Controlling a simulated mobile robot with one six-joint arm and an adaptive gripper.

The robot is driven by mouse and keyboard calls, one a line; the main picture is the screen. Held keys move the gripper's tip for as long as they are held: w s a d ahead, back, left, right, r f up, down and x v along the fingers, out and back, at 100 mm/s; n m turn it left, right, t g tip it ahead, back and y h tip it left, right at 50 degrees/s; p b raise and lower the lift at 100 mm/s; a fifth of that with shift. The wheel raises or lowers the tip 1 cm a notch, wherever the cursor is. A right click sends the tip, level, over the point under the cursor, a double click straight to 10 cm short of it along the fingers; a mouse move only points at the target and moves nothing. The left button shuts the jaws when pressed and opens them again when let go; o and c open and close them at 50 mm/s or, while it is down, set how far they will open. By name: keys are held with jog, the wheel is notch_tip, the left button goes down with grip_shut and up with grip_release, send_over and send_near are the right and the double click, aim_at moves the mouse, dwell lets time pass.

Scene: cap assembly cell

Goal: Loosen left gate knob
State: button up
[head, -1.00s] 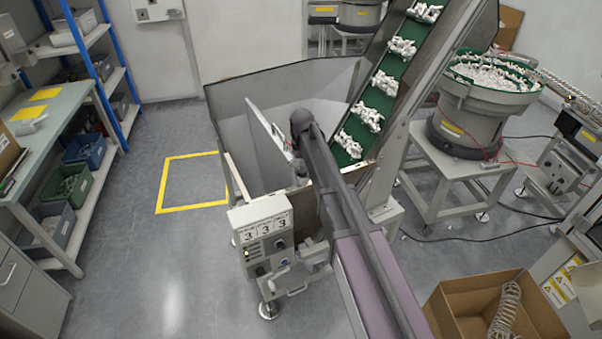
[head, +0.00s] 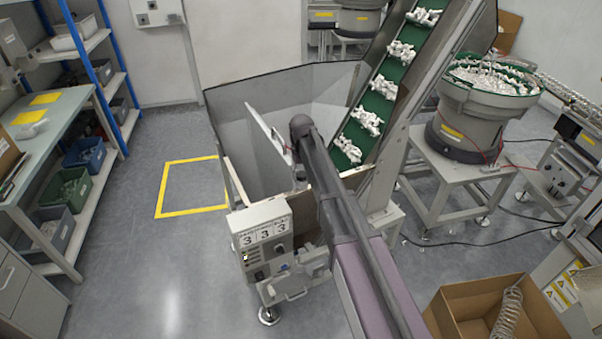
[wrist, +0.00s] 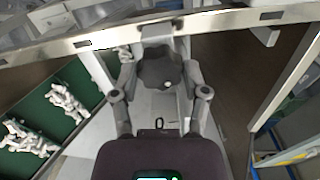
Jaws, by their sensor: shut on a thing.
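In the wrist view, a dark round lobed knob (wrist: 160,69) sits between the two fingers of my gripper (wrist: 160,78), just below a pale metal bar. The fingers are shut on it, one on each side. A light plate with a "0" mark shows below the knob, between the fingers. Whether this is the left gate knob cannot be told from the markings. In the head view, my arm reaches to the front of the grey hopper (head: 230,119) and hides the knob and most of the gripper.
A green cleated conveyor (head: 372,104) with white parts rises from the hopper. A tilted pale panel (head: 263,133) stands beside my wrist. A control box (head: 262,238) sits in front of the hopper. A cardboard box (head: 458,310) lies at lower right. Floor at left is clear.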

jog(key=shift+n, duration=3.1)
jog(key=o, duration=1.1)
jog(key=shift+o, duration=0.2)
jog(key=s+d+m, duration=1.1)
jog(key=s+d, duration=1.1)
jog(key=s, duration=0.4)
jog(key=shift+d, duration=0.35)
